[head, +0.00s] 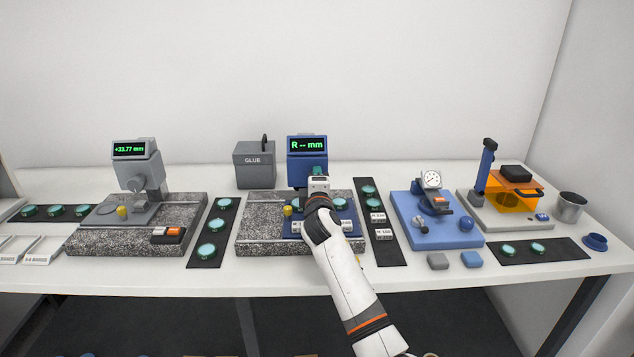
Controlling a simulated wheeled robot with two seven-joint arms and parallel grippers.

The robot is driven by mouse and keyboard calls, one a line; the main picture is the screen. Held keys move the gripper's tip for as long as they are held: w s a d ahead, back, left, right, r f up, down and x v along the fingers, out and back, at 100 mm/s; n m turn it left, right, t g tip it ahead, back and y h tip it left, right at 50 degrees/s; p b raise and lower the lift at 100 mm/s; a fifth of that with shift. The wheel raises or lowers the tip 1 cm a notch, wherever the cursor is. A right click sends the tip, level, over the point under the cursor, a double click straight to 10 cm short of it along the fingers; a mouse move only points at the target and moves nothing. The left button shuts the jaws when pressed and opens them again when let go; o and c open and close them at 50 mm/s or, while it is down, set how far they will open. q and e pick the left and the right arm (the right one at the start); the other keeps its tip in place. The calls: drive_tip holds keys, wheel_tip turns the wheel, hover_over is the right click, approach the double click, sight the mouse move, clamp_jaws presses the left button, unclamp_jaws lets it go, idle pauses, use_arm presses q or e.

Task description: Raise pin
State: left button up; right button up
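No part is marked as the pin, and I cannot pick it out for certain. My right arm reaches in from the lower right to the middle station. My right gripper (318,183) is in front of the blue gauge head, whose display (307,144) reads "R -- mm". Its fingers point away and are too small to tell open from shut. A teal part (319,171) shows just beyond the gripper. A small yellow knob (287,211) stands left of the gripper on the granite base (262,218). My arm hides the middle of the blue plate (292,228). My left gripper is not in view.
The left grey gauge (140,172) reads +33.77 mm. A GLUE box (254,165) stands behind. Dark mats (206,250) with teal discs flank the middle station. A blue dial-gauge stand (437,228) and an orange-shielded press (511,194) stand to the right. The front table strip is mostly clear.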

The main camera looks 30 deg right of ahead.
drive_tip(key=o, duration=1)
drive_tip(key=shift+s, duration=0.1)
drive_tip(key=b+v, duration=0.1)
drive_tip(key=v, duration=1.1)
drive_tip(key=shift+d, duration=0.1)
drive_tip(key=shift+f, duration=0.1)
